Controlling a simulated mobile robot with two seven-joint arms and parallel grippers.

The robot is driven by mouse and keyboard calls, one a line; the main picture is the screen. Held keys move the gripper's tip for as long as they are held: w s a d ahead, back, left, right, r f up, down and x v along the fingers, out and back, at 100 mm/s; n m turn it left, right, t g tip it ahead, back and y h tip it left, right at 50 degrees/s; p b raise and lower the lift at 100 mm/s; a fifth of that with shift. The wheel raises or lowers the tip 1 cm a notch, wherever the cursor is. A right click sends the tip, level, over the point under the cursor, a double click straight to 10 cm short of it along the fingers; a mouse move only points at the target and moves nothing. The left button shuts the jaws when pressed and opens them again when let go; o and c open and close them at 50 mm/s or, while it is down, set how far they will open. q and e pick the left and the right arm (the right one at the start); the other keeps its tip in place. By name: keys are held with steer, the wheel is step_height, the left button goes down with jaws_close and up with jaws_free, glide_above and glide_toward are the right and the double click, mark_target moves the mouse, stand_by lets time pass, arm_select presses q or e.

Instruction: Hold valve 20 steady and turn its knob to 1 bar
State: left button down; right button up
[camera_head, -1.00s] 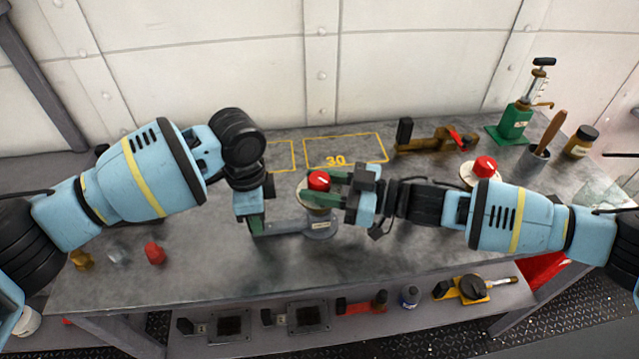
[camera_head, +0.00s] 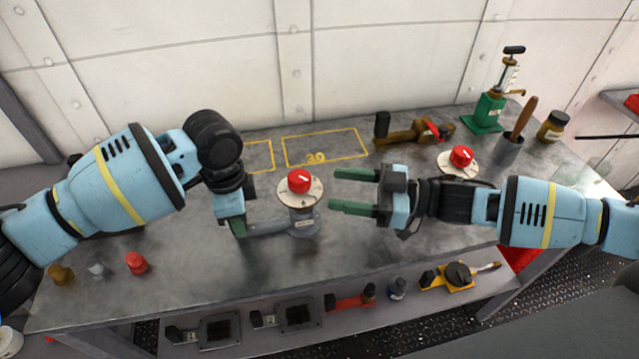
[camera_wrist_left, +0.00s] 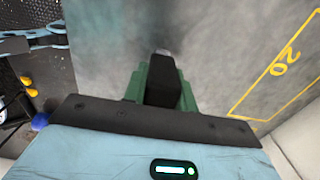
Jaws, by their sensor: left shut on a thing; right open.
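A grey valve (camera_head: 303,222) stands upright in the middle of the bench, with a white dial (camera_head: 288,190) and a red knob (camera_head: 299,180) with a white mark on top. Its label and dial figures are too small to read. A bar (camera_head: 265,228) runs left from the valve to my left gripper (camera_head: 238,226), which is shut on the valve's handle. The left wrist view shows the black handle (camera_wrist_left: 164,82) between the green fingers. My right gripper (camera_head: 336,190) is open and empty, just right of the knob and apart from it.
A second red-knobbed valve (camera_head: 461,158) stands beyond my right gripper. A brown tool (camera_head: 412,132), green pump (camera_head: 488,112), grey cup (camera_head: 509,149) and jar (camera_head: 553,127) are at back right. Yellow outlines, one marked 30 (camera_head: 316,158), lie behind. Small knobs (camera_head: 137,263) lie front left.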

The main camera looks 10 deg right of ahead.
arm_select(q)
steer(key=shift+f, duration=0.1)
arm_select(e)
steer(key=v, duration=0.3)
steer(key=shift+s+d, duration=0.1)
steer(key=shift+d, duration=0.05)
arm_select(q)
steer(key=c, duration=1)
jaws_free()
steer(key=shift+a, duration=0.1)
steer(key=shift+c, duration=0.2)
step_height(320, 180, up, 12)
steer(key=shift+r, duration=0.1)
